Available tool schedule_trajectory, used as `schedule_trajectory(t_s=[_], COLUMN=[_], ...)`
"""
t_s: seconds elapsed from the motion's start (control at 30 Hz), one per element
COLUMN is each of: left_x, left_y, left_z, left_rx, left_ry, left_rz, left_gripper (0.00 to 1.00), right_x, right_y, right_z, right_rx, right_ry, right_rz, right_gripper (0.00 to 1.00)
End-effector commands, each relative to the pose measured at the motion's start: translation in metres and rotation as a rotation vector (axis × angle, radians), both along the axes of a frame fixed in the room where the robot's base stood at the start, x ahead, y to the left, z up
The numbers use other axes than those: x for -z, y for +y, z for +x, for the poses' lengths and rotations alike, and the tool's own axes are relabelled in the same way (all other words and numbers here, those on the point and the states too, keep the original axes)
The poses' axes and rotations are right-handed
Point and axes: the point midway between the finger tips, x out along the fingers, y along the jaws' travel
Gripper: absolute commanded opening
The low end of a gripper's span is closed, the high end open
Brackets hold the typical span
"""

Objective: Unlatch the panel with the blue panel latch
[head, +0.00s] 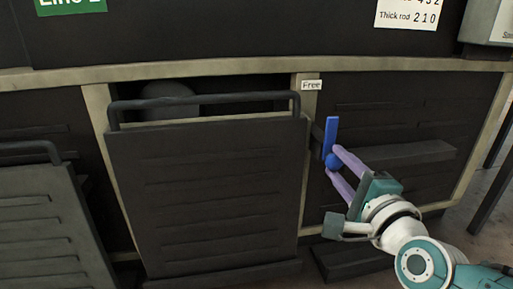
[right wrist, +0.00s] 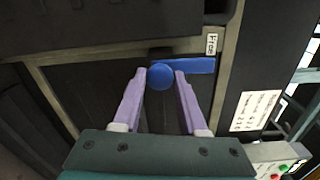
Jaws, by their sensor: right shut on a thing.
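The blue panel latch (head: 331,138) is mounted just right of the panel's right edge, below a small "Free" label (head: 311,85). Its flat bar stands upright in the head view, with a round blue knob at the lower end. My right gripper (head: 334,162) has its purple fingers closed on the knob. In the right wrist view the knob (right wrist: 160,76) sits between the fingertips (right wrist: 161,75), and the bar (right wrist: 190,66) extends to the right behind them. The dark slatted panel (head: 210,190) leans slightly outward at its top, leaving a dark opening above. My left gripper is not in view.
A bar handle (head: 205,102) runs along the panel's top. Another slatted panel (head: 40,215) with a handle stands at the left. A dark ledge (head: 400,153) juts out right of the latch. A rounded grey shape (head: 170,98) shows inside the opening.

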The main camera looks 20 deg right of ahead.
Motion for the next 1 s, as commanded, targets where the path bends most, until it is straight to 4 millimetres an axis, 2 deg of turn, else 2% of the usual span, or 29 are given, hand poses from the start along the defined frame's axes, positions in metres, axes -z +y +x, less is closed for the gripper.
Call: schedule_trajectory(t_s=[0.13,0.17,0.4,0.73,0.87,1.0], left_x=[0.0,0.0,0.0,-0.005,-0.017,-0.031], left_y=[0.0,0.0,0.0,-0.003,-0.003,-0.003], left_z=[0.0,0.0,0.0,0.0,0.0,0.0], left_rx=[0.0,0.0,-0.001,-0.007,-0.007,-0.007], left_ry=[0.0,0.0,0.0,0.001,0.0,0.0], left_rz=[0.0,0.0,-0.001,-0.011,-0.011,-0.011], left_gripper=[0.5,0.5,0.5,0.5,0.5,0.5], right_x=[0.0,0.0,0.0,-0.001,-0.004,-0.006], right_y=[0.0,0.0,0.0,0.001,0.006,0.013], right_z=[0.0,0.0,0.0,-0.005,-0.025,-0.054], right_rx=[0.001,0.001,0.001,0.001,0.0,-0.001], right_ry=[-0.002,-0.002,-0.001,0.002,0.005,0.004], right_rz=[0.005,0.005,0.003,0.001,0.001,0.002], right_gripper=[0.0,0.44,0.71,0.72,0.72,0.72])
